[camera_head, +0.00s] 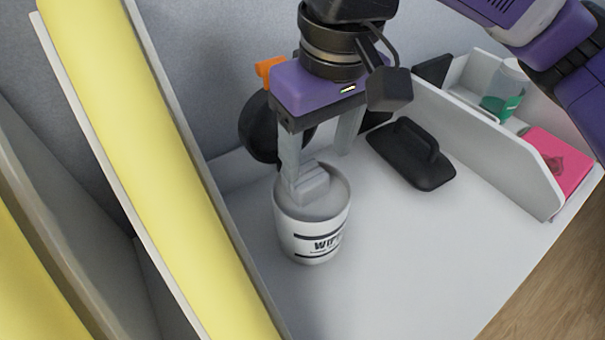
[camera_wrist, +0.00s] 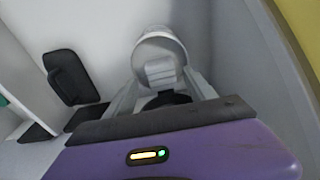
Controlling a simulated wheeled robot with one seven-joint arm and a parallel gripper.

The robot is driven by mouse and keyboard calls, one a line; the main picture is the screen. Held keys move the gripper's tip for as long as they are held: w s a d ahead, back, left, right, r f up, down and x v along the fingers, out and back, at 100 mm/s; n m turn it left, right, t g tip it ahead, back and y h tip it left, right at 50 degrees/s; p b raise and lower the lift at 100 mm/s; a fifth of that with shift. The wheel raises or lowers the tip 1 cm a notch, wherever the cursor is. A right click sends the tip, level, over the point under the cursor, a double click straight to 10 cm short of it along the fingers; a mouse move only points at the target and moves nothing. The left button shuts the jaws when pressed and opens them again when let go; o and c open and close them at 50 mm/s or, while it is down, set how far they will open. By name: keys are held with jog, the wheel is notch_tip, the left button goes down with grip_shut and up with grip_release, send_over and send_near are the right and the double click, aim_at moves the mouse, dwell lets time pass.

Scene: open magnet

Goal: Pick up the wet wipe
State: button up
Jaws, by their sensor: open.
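A white round wipes canister (camera_head: 312,239) stands upright on the white surface, with dark bands and partly hidden "WIP" lettering. Its top also shows in the wrist view (camera_wrist: 151,42). A pale grey ridged block (camera_head: 314,181) shows at its top; I cannot tell whether it is part of the lid or a wipe. My gripper (camera_head: 322,172) points down over the canister, open. One finger overlaps the canister's top in the picture, and the other is behind it to the right. In the wrist view the block lies between the fingers (camera_wrist: 160,88). Contact cannot be told.
A black handled block (camera_head: 412,155) lies on the white surface (camera_head: 405,245) to the right. A yellow padded panel (camera_head: 150,150) rises close on the left. Front right is clear.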

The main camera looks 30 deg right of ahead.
aim_at(311, 179)
jog(key=f, duration=0.3)
jog(key=w+f, duration=0.1)
jog(key=f, duration=0.2)
jog(key=shift+w+f+p, duration=0.2)
jog(key=shift+f+p, duration=0.1)
jog(key=shift+p, duration=0.1)
jog(key=shift+c, duration=0.2)
jog(key=c, duration=1.1)
